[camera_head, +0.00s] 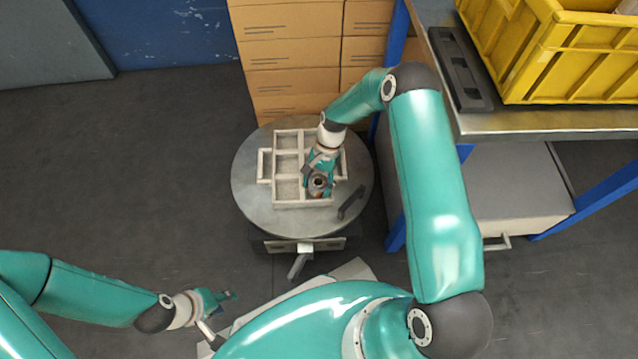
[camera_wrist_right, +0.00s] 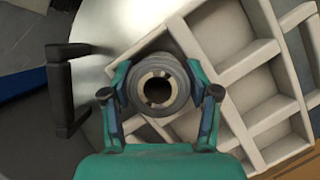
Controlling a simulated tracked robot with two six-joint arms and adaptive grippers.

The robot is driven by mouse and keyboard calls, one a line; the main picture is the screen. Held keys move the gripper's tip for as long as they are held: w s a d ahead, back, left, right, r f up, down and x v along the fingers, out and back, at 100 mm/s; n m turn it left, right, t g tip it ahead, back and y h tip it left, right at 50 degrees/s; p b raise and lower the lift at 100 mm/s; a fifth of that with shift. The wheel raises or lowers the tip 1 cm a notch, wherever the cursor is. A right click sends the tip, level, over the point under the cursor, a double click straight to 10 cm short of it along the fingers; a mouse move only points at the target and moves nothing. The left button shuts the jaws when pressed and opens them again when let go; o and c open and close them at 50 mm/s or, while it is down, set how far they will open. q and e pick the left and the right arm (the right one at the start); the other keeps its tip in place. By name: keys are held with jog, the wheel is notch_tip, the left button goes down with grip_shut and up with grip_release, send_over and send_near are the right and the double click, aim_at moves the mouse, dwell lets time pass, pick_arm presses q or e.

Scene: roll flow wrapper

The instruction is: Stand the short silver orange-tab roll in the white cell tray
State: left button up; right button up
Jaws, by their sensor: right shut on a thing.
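The white cell tray (camera_head: 276,204) lies on a round metal table in the head view. Its cells and dividing walls also show in the right wrist view (camera_wrist_right: 262,60). My right gripper (camera_head: 318,184) is over the tray's near right part and is shut on a roll (camera_head: 318,182). In the right wrist view the roll (camera_wrist_right: 157,84) is grey with a dark round core, seen end-on between the two fingers of the gripper (camera_wrist_right: 160,92). A small orange spot shows beside it in the head view. Whether the roll touches the tray floor cannot be told. My left gripper (camera_head: 228,296) is away at the lower left, apparently empty.
The round table (camera_head: 250,207) has a black handle (camera_head: 351,203) close to the tray's right side. Cardboard boxes (camera_head: 295,60) stand behind it. A workbench with a yellow crate (camera_head: 550,60) is at the right. The floor at left is clear.

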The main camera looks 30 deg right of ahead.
jog(key=shift+s+d+f, duration=0.1)
jog(key=shift+s+f, duration=0.05)
jog(key=shift+f, duration=0.65)
grip_shut()
jog(key=o, duration=1.3)
grip_release()
jog(key=shift+f, duration=0.1)
jog(key=shift+c, duration=0.2)
jog(key=shift+o, duration=1)
jog(key=shift+f, duration=0.15)
pick_arm(q)
jog(key=shift+f, duration=0.35)
jog(key=shift+r, duration=0.15)
pick_arm(e)
jog(key=shift+r, duration=0.4)
